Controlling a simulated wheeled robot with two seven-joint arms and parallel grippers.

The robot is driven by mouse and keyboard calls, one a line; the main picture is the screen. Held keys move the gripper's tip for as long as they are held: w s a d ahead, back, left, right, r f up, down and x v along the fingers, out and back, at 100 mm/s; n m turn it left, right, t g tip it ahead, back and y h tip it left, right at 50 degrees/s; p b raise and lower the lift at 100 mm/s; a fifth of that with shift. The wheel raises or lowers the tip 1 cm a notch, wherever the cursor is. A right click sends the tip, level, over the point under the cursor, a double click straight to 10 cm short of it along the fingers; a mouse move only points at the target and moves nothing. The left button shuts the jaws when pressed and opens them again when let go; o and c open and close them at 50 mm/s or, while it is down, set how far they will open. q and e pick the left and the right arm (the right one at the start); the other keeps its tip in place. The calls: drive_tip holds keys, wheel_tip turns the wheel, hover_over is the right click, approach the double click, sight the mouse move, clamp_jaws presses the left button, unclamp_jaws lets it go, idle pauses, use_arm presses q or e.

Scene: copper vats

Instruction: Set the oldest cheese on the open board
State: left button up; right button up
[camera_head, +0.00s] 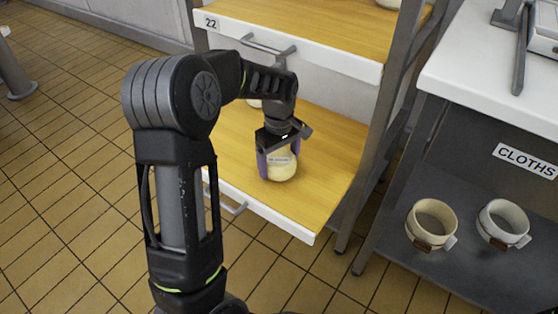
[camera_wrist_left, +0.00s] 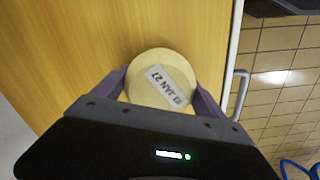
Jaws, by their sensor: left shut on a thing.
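My left gripper (camera_head: 279,157) is shut on a small round pale cheese (camera_head: 284,172), one finger on each side. The cheese is at the lower pulled-out wooden board (camera_head: 325,160), near its front; I cannot tell whether it touches the wood. In the left wrist view the cheese (camera_wrist_left: 160,66) lies between the purple fingers, with a label on top ending in "JAN 27"; its day is hard to read. Another pale cheese (camera_head: 254,103) is partly hidden behind my arm on the same board. My right gripper is out of view.
An upper board (camera_head: 330,30) marked 22 juts out above, with a pale round thing (camera_head: 389,3) at its back. A rack post (camera_head: 378,120) stands at the right. Two round moulds (camera_head: 431,222) sit on a dark shelf beside the "CLOTHS" label.

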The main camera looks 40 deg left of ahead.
use_arm(q)
drive_tip(key=shift+f, duration=0.35)
idle(0.4)
drive_tip(key=o, duration=1.8)
drive_tip(key=shift+c, duration=0.2)
wheel_tip(320, 180, up, 5)
drive_tip(key=p, duration=0.4)
drive_tip(key=shift+r+p, duration=1)
drive_tip(key=shift+p, duration=0.15)
